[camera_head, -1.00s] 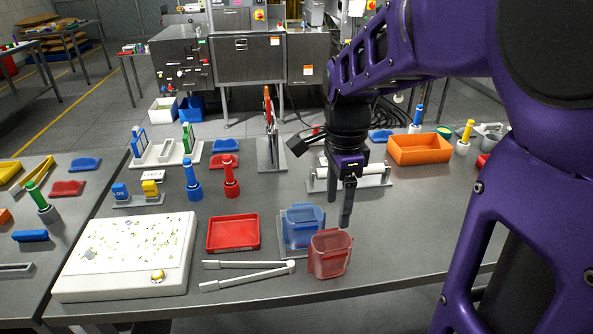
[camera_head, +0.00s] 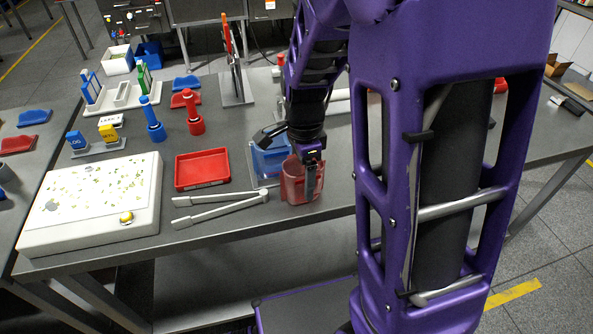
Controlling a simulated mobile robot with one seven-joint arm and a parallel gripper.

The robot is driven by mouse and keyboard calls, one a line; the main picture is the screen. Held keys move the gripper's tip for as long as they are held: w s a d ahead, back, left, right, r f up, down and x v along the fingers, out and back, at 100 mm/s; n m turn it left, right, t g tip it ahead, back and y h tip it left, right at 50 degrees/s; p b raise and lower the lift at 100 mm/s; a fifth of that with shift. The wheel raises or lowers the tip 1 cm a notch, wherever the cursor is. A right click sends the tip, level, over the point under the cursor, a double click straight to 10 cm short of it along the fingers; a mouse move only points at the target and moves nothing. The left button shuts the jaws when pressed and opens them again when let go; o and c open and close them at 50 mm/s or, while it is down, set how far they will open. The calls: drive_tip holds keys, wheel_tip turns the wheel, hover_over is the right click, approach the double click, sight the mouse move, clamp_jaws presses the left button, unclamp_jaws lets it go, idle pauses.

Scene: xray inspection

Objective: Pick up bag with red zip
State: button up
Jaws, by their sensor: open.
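A translucent red bag (camera_head: 296,190), which I take to be the bag with red zip, stands upright near the table's front edge. A translucent blue bag (camera_head: 268,163) stands just behind and left of it, partly hidden by my arm. My gripper (camera_head: 309,188) is open and points down at the red bag. One dark finger overlaps the bag's front right side; the other finger is hard to make out. I cannot tell whether the fingers touch the bag.
A red tray (camera_head: 203,184) and white tongs (camera_head: 220,208) lie left of the red bag. A white light box (camera_head: 60,240) is at the front left. Blue (camera_head: 155,132) and red (camera_head: 194,124) handled tools stand behind the tray.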

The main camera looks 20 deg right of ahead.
drive_tip(key=shift+f, duration=0.2)
drive_tip(key=c, duration=1)
drive_tip(key=shift+o, duration=0.2)
drive_tip(key=shift+r, duration=0.1)
wheel_tip(320, 180, up, 10)
drive_tip(key=p, duration=0.2)
